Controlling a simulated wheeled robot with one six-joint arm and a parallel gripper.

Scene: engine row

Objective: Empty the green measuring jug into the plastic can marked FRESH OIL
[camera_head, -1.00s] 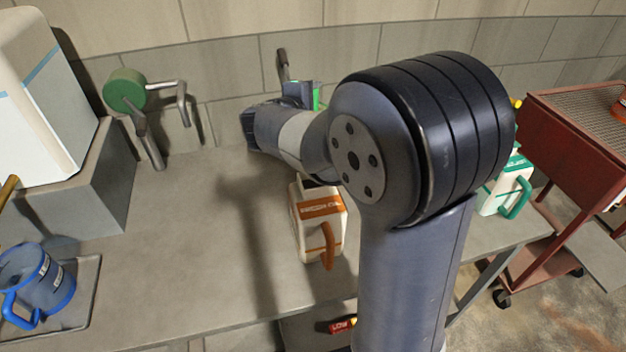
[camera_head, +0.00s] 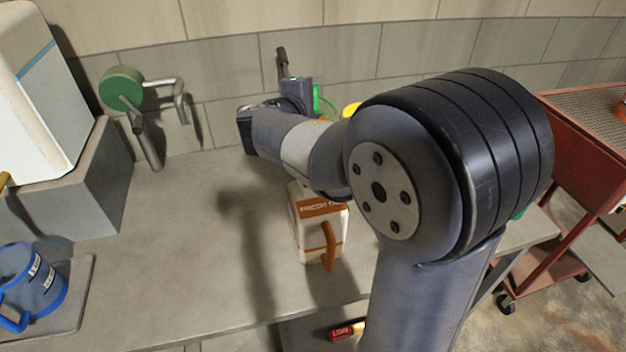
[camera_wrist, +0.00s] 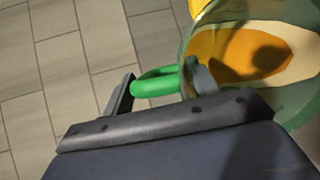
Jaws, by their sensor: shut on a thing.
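The green measuring jug (camera_wrist: 276,12) is see-through with a bright green handle, and amber oil shows inside it in the wrist view. My gripper (camera_wrist: 160,82) is shut on the jug's green handle (camera_wrist: 156,86). In the head view the green handle (camera_head: 316,98) shows beside my wrist near the back wall; my arm hides most of the jug. A white plastic can (camera_head: 308,236) with an orange label and handle stands on the bench in front of my forearm. Its label seems to begin FRESH, but part is covered. I cannot tell the jug's tilt.
A blue jug (camera_head: 42,280) stands on a tray at the left. A green round-ended crank (camera_head: 122,88) and a white container on a grey block (camera_head: 95,185) are behind it. A red cart (camera_head: 575,135) stands at the right. The bench's left middle is clear.

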